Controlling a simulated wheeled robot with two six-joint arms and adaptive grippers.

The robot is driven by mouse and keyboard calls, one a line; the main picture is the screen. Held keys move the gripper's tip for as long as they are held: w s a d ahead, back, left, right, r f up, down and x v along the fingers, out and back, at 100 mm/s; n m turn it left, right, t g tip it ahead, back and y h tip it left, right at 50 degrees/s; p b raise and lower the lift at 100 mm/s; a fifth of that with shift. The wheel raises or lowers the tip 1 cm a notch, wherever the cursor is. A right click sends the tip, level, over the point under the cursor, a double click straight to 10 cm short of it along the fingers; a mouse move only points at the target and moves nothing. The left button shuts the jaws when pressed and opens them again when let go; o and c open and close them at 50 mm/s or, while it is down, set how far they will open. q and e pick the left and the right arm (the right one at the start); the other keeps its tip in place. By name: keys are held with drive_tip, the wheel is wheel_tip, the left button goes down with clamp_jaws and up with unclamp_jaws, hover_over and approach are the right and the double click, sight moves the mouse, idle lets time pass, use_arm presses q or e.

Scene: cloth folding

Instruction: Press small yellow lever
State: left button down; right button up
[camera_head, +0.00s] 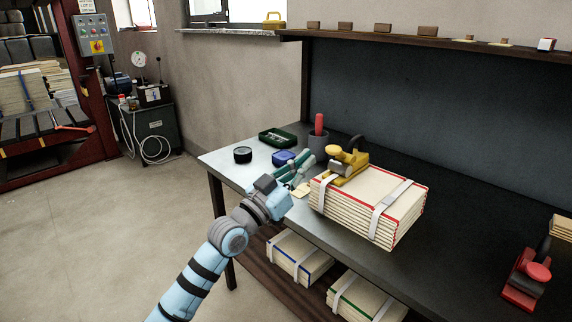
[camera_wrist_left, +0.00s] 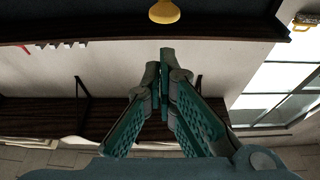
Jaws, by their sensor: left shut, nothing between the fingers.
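A yellow tool (camera_head: 350,162) with a dark curved handle rests on top of a strapped, red-edged stack (camera_head: 372,204) on the workbench. Its small rounded yellow lever (camera_head: 334,151) sticks out on the left side. A yellow rounded knob (camera_wrist_left: 164,11), apparently this lever, shows at the top of the left wrist view. My left gripper (camera_head: 309,160) is shut and empty, just left of the yellow tool and apart from the lever in the wrist view. Its teal fingers meet at the tips (camera_wrist_left: 165,72). My right gripper is not in view.
A grey cup with a red item (camera_head: 319,126), a blue box (camera_head: 284,158), a green tray (camera_head: 277,137) and a black round item (camera_head: 243,154) stand behind the left gripper. A red tool (camera_head: 527,276) stands at far right. The dark bench between is clear.

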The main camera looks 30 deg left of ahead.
use_arm(q)
drive_tip(key=p+v, duration=0.3)
drive_tip(key=v, duration=0.3)
drive_tip(key=shift+r+p, duration=0.2)
drive_tip(key=shift+p, duration=0.2)
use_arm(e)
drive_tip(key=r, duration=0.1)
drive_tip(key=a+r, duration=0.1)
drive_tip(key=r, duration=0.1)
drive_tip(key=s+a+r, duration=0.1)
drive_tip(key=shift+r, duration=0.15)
use_arm(q)
drive_tip(key=shift+a, duration=0.1)
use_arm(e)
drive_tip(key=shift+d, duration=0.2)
